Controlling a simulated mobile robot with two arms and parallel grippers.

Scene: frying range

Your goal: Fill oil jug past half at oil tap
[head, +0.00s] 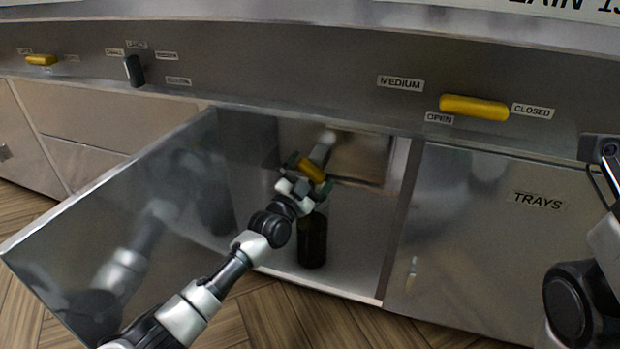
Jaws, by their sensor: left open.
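A dark jug (312,242) stands upright on the floor of an open cabinet in the middle of the head view. Its top is partly hidden by my left gripper, and I cannot see the oil level. A yellow handle (312,170) on a pale metal pipe, which looks like the oil tap (326,140), is above the jug. My left gripper (308,176) is open, with its fingers on either side of the yellow handle; I cannot tell whether they touch it. My right arm shows at the right edge, but its gripper fingers are not in view.
The cabinet door (120,235) stands open at the left, beside my left arm. A closed panel labelled TRAYS (480,235) is to the right. Above it is a yellow lever (474,107) between OPEN and CLOSED labels. A black knob (134,70) is on the upper left panel.

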